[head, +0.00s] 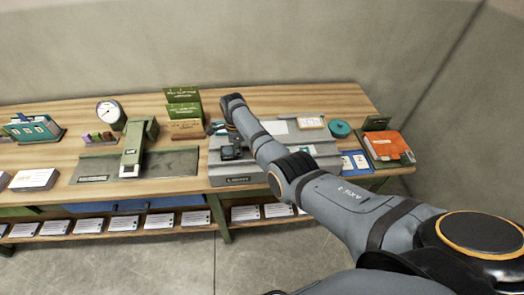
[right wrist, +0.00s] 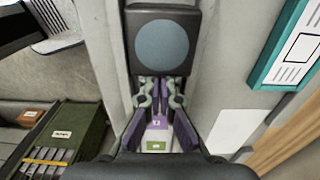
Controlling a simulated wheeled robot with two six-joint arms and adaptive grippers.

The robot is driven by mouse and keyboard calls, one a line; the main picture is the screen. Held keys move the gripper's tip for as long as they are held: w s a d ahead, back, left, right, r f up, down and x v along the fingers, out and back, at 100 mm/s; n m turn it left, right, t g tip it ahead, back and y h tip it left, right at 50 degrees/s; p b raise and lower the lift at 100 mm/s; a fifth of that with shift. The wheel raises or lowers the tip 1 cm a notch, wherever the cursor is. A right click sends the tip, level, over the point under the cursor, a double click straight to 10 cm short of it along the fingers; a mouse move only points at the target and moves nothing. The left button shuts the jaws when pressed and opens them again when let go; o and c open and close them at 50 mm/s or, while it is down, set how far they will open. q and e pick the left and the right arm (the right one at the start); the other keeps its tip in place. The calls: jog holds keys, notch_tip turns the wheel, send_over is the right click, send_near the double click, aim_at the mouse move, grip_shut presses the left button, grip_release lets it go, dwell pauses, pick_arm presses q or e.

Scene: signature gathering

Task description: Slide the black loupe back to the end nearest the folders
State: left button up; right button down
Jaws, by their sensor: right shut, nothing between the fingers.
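The black loupe (head: 231,151) sits on the grey bench unit (head: 235,181), toward its left end in the head view. In the right wrist view a dark block with a round blue-grey face (right wrist: 164,42), which looks like the loupe, stands just beyond my fingers. My right gripper (head: 219,129) is over the left part of the unit, close behind the loupe, partly hidden by my own arm. Its fingers (right wrist: 160,118) are shut with nothing between them. Whether they touch the loupe I cannot tell. My left gripper is out of view.
Green upright folders (head: 183,96) stand behind and left of the unit. A green press (head: 138,140) is further left. A teal round item (head: 340,129) and an orange folder (head: 386,143) lie to the right. My right arm crosses over the unit.

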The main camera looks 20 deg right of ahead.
jog(key=shift+s+d+r, duration=0.1)
jog(key=shift+s+d, duration=0.3)
jog(key=shift+d, duration=0.15)
jog(key=shift+s+d+r, duration=0.1)
jog(key=shift+s, duration=0.05)
jog(key=shift+p, duration=0.3)
jog(key=d, duration=0.1)
jog(key=d+p, duration=0.2)
jog(key=shift+s+r, duration=0.25)
jog(key=shift+s, duration=0.05)
jog(key=r, duration=0.2)
jog(key=d+r, duration=0.1)
jog(key=shift+s+r, duration=0.25)
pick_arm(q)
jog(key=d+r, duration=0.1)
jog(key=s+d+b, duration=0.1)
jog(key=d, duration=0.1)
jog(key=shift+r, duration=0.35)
pick_arm(e)
notch_tip(320, 180, up, 6)
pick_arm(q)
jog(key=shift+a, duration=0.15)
pick_arm(e)
jog(key=shift+a+f, duration=0.1)
